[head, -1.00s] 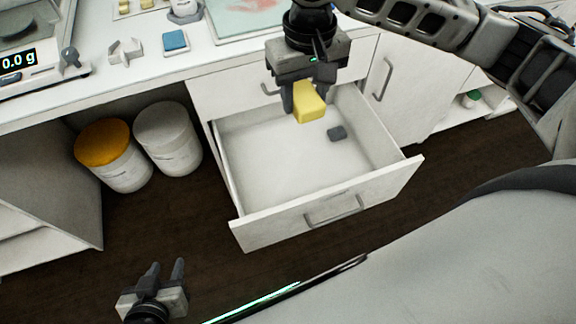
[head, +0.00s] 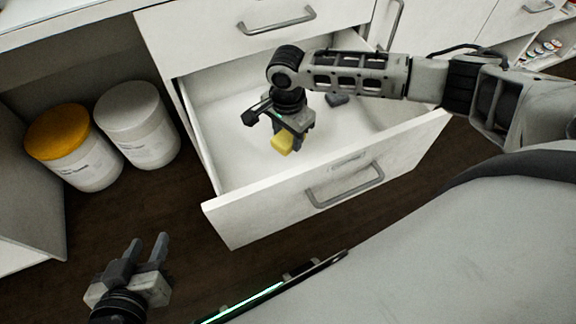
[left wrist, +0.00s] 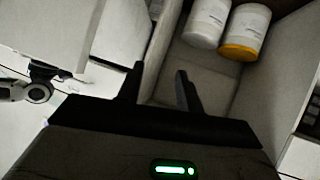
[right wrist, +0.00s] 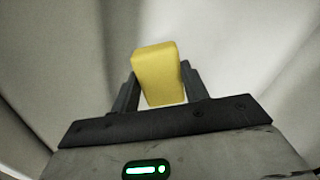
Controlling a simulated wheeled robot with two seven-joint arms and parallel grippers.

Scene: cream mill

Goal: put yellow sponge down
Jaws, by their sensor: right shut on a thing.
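The yellow sponge (head: 283,144) is held between the fingers of my right gripper (head: 290,138), inside the open white drawer (head: 235,112). In the right wrist view the sponge (right wrist: 157,73) stands out beyond the fingertips, with pale drawer surfaces behind it. I cannot tell whether the sponge touches the drawer floor. My left gripper (head: 148,262) is open and empty, low at the front left, away from the drawer. It also shows with its fingers apart in the left wrist view (left wrist: 160,88).
A small dark grey block (head: 337,99) lies in the drawer, behind and right of my right gripper. A yellow-lidded tub (head: 75,150) and a white tub (head: 137,125) stand left of the drawer. The drawer's front panel (head: 330,180) rises between the sponge and me.

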